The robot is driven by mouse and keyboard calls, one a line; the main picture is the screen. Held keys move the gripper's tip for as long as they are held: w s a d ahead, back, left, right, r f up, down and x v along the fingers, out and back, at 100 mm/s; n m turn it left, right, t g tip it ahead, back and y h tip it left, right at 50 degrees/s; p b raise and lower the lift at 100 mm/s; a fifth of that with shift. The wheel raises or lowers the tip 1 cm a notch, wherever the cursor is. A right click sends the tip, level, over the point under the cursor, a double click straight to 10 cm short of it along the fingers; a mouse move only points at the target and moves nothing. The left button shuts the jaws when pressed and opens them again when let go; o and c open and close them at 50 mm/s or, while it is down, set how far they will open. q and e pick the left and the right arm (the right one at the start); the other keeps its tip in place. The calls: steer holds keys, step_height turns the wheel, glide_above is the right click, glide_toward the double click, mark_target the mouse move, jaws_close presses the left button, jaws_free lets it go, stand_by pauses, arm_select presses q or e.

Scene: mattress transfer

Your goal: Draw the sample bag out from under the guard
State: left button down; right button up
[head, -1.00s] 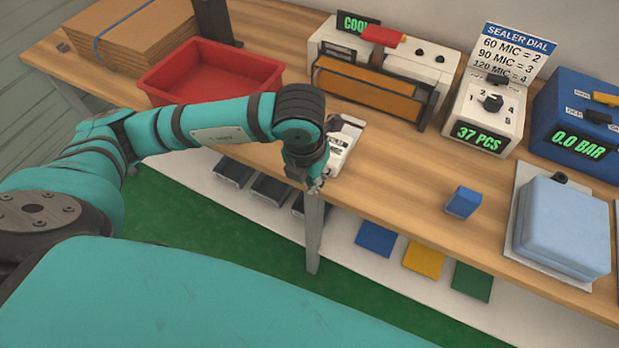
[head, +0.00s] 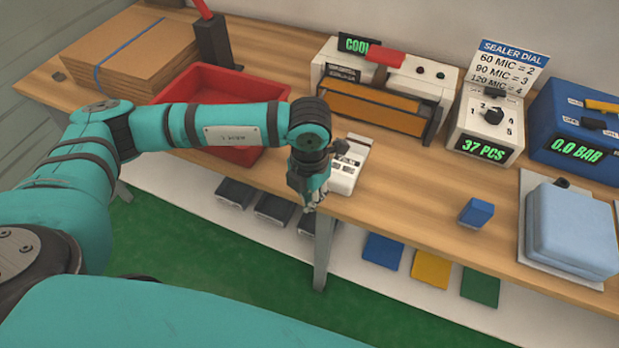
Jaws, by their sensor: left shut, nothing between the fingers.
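The sealer (head: 385,80) is a white box at the back of the bench with a green lit display and a red handle on top. An orange guard panel (head: 372,108) in a dark frame runs along its front. I cannot make out a sample bag under it. My left gripper (head: 310,206) is shut and empty, pointing down at the bench's front edge, in front of the guard and apart from it. A small white device (head: 346,172) with a dark label sits just right of it, partly hidden by my arm. My right gripper is out of view.
A red tray (head: 205,84) and cardboard stack (head: 120,55) stand left. A small blue block (head: 476,212) lies on the bench. At right are a dial box (head: 490,118), a blue pressure box (head: 580,125) and a light-blue pad (head: 572,235). The bench between device and block is clear.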

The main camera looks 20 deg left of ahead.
mark_target(346, 170)
arm_select(q)
steer(key=w, duration=0.1)
steer(key=w+d+f+p, duration=0.1)
steer(key=shift+w+f, duration=0.1)
steer(key=shift+w, duration=0.25)
steer(key=shift+w+d+f, duration=0.1)
steer(key=shift+w+d, duration=0.05)
steer(key=shift+w, duration=0.4)
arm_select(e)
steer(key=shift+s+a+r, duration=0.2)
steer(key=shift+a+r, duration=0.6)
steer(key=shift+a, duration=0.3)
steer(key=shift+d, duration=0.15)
arm_select(q)
steer(key=shift+w+f, duration=0.15)
steer(key=shift+w, duration=0.15)
steer(key=shift+w+d+b, duration=0.25)
steer(key=shift+w+b, duration=0.35)
steer(key=shift+b, duration=0.3)
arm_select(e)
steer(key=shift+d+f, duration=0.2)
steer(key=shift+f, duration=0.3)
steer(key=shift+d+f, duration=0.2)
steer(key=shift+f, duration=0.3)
